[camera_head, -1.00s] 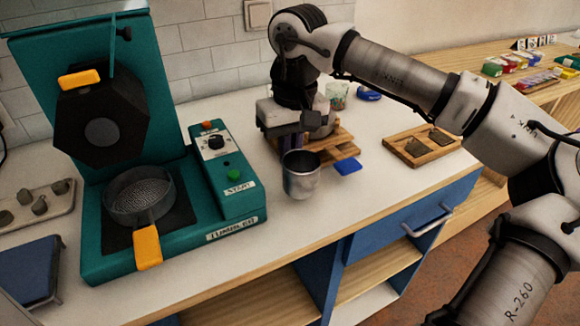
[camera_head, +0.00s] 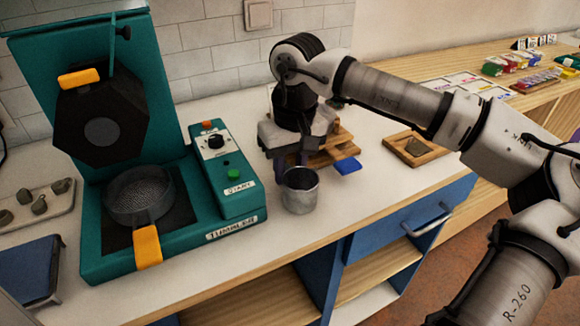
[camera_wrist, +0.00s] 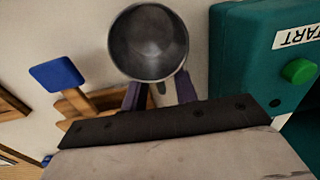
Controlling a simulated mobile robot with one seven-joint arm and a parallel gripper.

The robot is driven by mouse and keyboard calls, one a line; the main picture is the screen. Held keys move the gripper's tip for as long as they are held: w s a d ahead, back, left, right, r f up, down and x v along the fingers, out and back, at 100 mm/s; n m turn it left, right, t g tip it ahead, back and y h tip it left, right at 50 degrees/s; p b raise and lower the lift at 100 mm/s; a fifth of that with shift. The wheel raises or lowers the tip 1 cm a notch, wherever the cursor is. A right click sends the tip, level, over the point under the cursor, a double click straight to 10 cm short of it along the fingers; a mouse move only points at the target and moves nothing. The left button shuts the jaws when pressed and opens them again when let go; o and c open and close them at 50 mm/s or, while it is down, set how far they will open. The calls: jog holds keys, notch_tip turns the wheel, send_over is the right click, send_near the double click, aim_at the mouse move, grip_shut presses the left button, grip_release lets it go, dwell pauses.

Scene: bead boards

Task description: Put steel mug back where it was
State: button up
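The steel mug (camera_head: 300,194) is upright at the front of the white counter, right of the teal machine. In the wrist view the mug (camera_wrist: 148,42) shows its round open mouth and looks empty. My gripper (camera_wrist: 160,92) has its purple fingers on either side of the mug's handle and is shut on it. In the head view my gripper (camera_head: 291,162) is just behind the mug, with its fingers partly hidden. I cannot tell whether the mug's base touches the counter.
The teal machine (camera_head: 240,205) with its open lid stands close on the left. A wooden rack (camera_head: 335,145) with a blue tab (camera_head: 347,166) is behind and right. A wooden tray (camera_head: 440,156) lies farther right. The counter's front edge is near the mug.

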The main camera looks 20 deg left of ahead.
jog(key=shift+r, duration=0.1)
notch_tip(320, 180, up, 12)
jog(key=shift+w+d, duration=0.2)
jog(key=shift+d, duration=0.1)
dwell(0.3)
